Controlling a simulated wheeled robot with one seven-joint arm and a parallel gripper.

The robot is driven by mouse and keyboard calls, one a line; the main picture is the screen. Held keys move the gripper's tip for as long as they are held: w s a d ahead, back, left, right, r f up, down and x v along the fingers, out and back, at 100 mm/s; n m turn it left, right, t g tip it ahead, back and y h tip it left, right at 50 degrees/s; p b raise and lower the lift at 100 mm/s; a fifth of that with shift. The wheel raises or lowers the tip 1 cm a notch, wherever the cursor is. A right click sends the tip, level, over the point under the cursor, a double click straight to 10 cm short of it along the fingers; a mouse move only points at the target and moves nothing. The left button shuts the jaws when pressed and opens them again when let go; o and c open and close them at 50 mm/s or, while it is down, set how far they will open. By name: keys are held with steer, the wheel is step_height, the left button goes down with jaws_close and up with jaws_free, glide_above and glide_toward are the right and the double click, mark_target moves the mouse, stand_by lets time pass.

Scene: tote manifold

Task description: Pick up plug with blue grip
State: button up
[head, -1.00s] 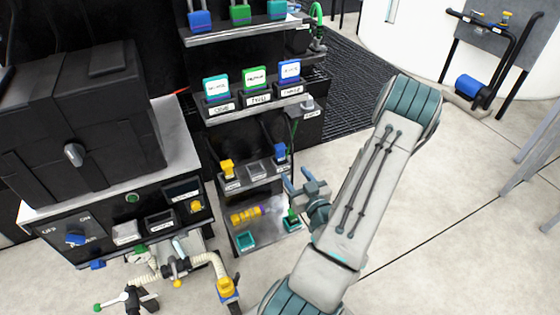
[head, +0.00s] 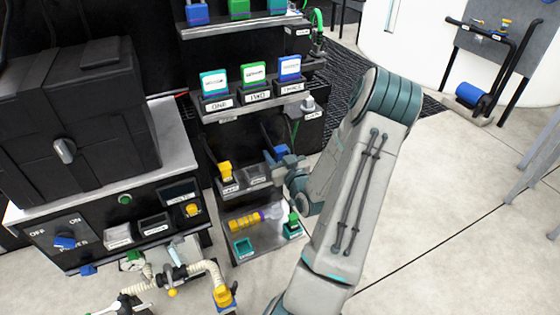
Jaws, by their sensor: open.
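The plug with blue grip (head: 281,151) stands at the right end of the middle-low shelf of the black rack, in the row with a yellow-gripped plug (head: 225,171). My gripper (head: 276,160) is right at the blue grip, coming from the right side. It is open, and its fingers cover the plug's lower part. I cannot tell whether the fingers touch the plug or stand around it.
Blue, green and teal blocks stand on the upper shelves. A black machine (head: 70,120) stands left.

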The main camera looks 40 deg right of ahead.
steer(key=shift+w+d, duration=0.1)
steer(key=shift+w, duration=0.15)
jaws_close()
steer(key=shift+r, duration=0.15)
steer(key=shift+r, duration=0.2)
steer(key=r, duration=0.1)
steer(key=r+p, duration=0.1)
steer(key=r, duration=0.2)
steer(key=shift+s+d+r, duration=0.2)
steer(key=shift+s+d, duration=0.15)
steer(key=shift+d, duration=0.05)
steer(key=s+d+r, duration=0.2)
steer(key=s+d+r+p, duration=0.1)
steer(key=s+d+r, duration=0.1)
steer(key=s+d, duration=0.1)
steer(key=s+d+r+p, duration=0.1)
steer(key=s+d+r, duration=0.1)
steer(key=shift+s+d, duration=0.25)
